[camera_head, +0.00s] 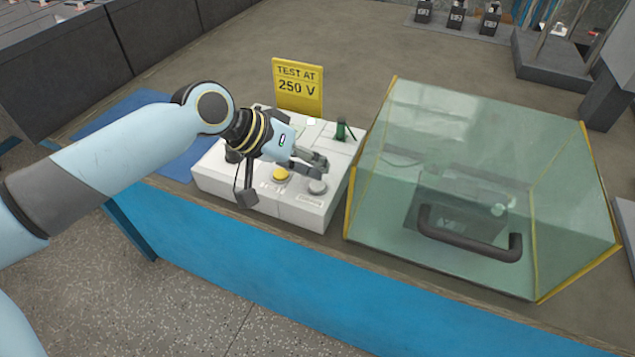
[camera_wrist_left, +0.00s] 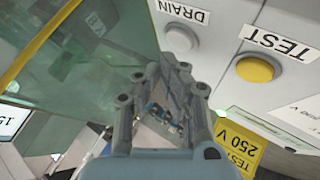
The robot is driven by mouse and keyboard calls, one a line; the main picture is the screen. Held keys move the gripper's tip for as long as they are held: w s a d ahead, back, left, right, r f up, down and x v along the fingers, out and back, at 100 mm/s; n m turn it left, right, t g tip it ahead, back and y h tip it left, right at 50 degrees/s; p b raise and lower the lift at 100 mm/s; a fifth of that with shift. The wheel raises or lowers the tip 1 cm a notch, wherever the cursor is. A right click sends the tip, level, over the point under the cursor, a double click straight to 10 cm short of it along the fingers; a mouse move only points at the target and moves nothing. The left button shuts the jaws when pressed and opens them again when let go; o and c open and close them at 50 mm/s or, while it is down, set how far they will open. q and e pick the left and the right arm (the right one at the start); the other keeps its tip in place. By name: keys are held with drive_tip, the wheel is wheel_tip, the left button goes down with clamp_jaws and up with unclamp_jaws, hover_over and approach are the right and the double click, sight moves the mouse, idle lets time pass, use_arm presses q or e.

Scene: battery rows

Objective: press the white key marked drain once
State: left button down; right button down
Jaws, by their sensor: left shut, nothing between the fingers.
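The white drain key (camera_head: 317,187) is a round, greyish-white button near the front right corner of the white control box (camera_head: 212,176). In the left wrist view the drain key (camera_wrist_left: 180,38) shows beside its upside-down DRAIN label (camera_wrist_left: 183,12). My left gripper (camera_head: 322,164) is shut and empty, above the box and close to the drain key. In the left wrist view its fingers (camera_wrist_left: 176,68) end just short of the key in the picture; the exact gap cannot be told. The yellow test key (camera_head: 280,174) is left of the drain key. My right gripper is out of view.
A clear case (camera_head: 455,130) with yellow edges and a black handle (camera_head: 470,244) stands close on the right. A yellow 250 V sign (camera_head: 298,88) and a green switch (camera_head: 343,129) are at the back of the box. A blue mat (camera_head: 117,112) lies left.

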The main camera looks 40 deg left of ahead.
sight(316, 183)
use_arm(q)
drive_tip(key=shift+f, duration=0.15)
drive_tip(key=shift+f, duration=0.25)
drive_tip(key=shift+f+b, duration=0.35)
drive_tip(key=shift+f, duration=0.1)
idle(0.7)
drive_tip(key=shift+r, duration=0.1)
drive_tip(key=shift+r+p, duration=0.75)
drive_tip(key=shift+p, duration=0.2)
wheel_tip(316, 183, up, 5)
drive_tip(key=p, duration=0.5)
drive_tip(key=shift+r, duration=0.1)
idle(0.6)
